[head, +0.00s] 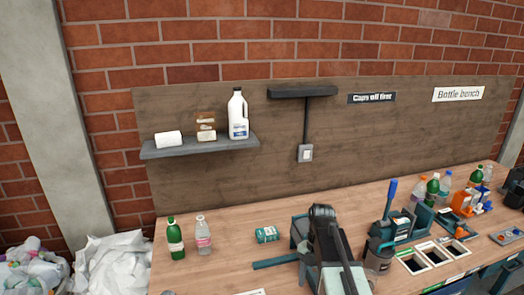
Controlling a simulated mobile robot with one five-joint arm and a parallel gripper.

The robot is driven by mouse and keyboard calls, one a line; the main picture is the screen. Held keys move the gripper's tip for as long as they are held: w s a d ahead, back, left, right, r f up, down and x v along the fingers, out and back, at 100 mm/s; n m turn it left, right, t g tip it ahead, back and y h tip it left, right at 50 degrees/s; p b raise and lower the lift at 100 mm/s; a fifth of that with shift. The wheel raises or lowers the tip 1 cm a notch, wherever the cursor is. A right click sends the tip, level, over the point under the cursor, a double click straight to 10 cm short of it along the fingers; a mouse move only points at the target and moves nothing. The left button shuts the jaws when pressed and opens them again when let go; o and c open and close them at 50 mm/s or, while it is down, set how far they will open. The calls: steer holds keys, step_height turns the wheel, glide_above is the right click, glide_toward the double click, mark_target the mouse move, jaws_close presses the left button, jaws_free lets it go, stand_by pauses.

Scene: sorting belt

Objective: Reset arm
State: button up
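A dark jointed arm with a pale grey panel, which looks like my own, rises at the bottom middle of the head view, in front of the wooden bench (215,270). Its bend is near the picture's lower centre. I cannot make out the fingertips of my gripper, nor whether it holds anything. Teal parts show beside the arm on the left, and I cannot tell whether they belong to a bench fixture.
A blue-handled device (390,205), bins (437,252) and several bottles crowd the right. A shelf (200,147) holds a white jug (238,115).

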steer(key=s+m+t, duration=0.1)
steer(key=m, duration=0.8)
steer(key=s+f+m+t, duration=0.1)
steer(key=m, duration=0.8)
steer(key=s+m+t+h, duration=0.1)
steer(key=m, duration=0.8)
steer(key=shift+a+f+m, duration=0.1)
steer(key=shift+f+m, duration=0.1)
steer(key=shift+m, duration=0.2)
